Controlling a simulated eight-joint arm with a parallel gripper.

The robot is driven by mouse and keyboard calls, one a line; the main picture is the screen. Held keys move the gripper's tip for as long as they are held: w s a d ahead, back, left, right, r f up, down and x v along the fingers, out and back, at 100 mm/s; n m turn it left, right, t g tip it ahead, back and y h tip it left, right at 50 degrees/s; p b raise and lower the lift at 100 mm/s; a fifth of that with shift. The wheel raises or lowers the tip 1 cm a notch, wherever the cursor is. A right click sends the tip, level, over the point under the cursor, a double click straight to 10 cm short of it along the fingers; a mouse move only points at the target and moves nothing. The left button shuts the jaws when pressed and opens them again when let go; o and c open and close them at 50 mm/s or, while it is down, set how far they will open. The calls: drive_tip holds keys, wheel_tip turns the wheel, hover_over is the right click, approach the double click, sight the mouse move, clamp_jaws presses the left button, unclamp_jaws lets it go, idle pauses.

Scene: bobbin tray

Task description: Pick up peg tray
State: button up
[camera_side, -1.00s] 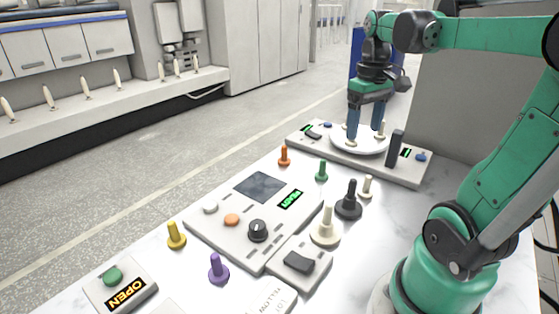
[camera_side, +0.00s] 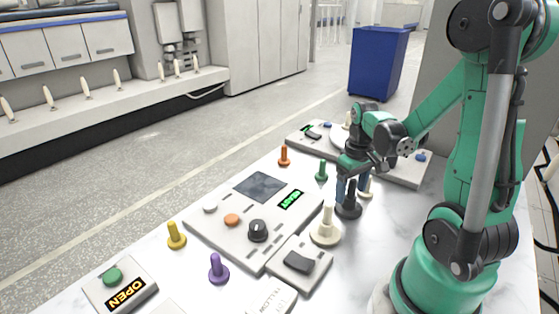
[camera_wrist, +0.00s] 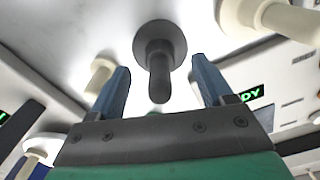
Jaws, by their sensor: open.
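A dark round tray with an upright peg (camera_side: 348,208) stands on the white table. In the wrist view the dark peg (camera_wrist: 159,75) lies between my two blue fingers, with its round base (camera_wrist: 160,38) beyond. My gripper (camera_side: 353,192) is open above and around the peg, with a gap on each side. A cream round tray with a peg (camera_side: 325,228) stands nearer the camera, and shows at upper right in the wrist view (camera_wrist: 268,15). A white round plate (camera_side: 338,137) sits on the far console, partly hidden by my arm.
A small cream peg (camera_side: 367,190) stands close behind my gripper. Green (camera_side: 321,171), orange (camera_side: 284,156), yellow (camera_side: 176,235) and purple (camera_side: 218,268) pegs surround the control panel (camera_side: 215,222). A rocker-switch box (camera_side: 300,264) is near the front. A blue bin (camera_side: 378,62) stands beyond the table.

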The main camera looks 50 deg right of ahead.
drive_tip(key=shift+f, duration=1.1)
drive_tip(key=shift+c, duration=0.2)
clamp_jaws()
drive_tip(key=shift+r, duration=0.2)
